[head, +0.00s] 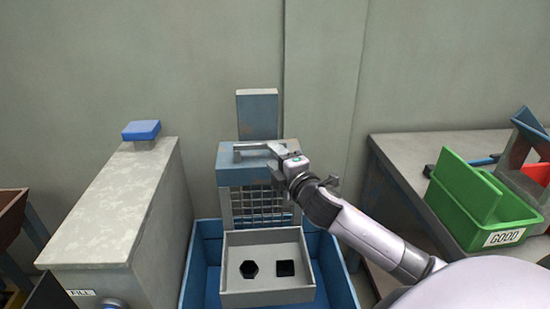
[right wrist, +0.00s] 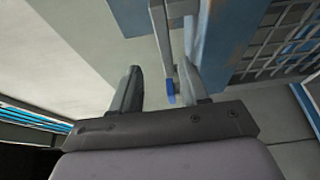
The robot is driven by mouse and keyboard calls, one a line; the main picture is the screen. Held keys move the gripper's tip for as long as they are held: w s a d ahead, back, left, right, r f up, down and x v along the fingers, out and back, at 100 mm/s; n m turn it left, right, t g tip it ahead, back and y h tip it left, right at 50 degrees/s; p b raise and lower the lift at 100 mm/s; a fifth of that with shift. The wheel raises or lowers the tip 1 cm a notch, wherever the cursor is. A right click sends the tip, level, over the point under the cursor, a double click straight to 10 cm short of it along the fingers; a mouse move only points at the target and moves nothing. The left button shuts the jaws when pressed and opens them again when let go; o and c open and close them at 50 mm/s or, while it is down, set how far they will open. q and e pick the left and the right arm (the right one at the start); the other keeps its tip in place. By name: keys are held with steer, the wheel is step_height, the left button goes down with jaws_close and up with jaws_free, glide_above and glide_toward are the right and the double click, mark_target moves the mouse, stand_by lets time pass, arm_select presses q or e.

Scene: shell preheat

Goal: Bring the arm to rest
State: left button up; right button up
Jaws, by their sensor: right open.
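My right arm (head: 375,243) reaches in from the lower right of the head view. Its gripper (head: 279,176) is at the upper right corner of the blue cage-fronted unit (head: 243,176), by the grey handle bar (head: 258,146). In the right wrist view the gripper (right wrist: 160,88) is open. A thin grey bar with a blue tip (right wrist: 171,92) shows between its fingers, closer to the right finger. I cannot tell whether it touches that finger. My left gripper is in neither view.
A grey tray (head: 268,296) with two dark recesses sits in a blue bin (head: 341,287) below the gripper. A grey cabinet (head: 112,210) with a blue cap stands left. A bench (head: 405,160) at right carries a green GOOD bin (head: 470,215) and a red bin (head: 520,180).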

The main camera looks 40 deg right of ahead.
stand_by(0.8)
steer(key=s+a+f+m+g+y+p, duration=0.25)
steer(key=s+a+f, duration=0.2)
steer(key=f, duration=0.25)
steer(key=s+a+f+m+g+y+p, duration=0.1)
steer(key=s+a+f+m, duration=0.3)
steer(key=f, duration=0.3)
steer(key=s+a+f+m+g+p, duration=0.1)
steer(key=s+a+f+m+g, duration=0.1)
steer(key=s, duration=0.6)
steer(key=s+a+f+m+g+y+p, duration=0.1)
steer(key=s+a+f+m+g+p, duration=0.1)
steer(key=s+a+f+m, duration=0.3)
steer(key=s+a, duration=0.2)
steer(key=s, duration=0.2)
steer(key=shift+s+a+f, duration=0.2)
steer(key=shift+s, duration=0.1)
steer(key=shift+y, duration=0.25)
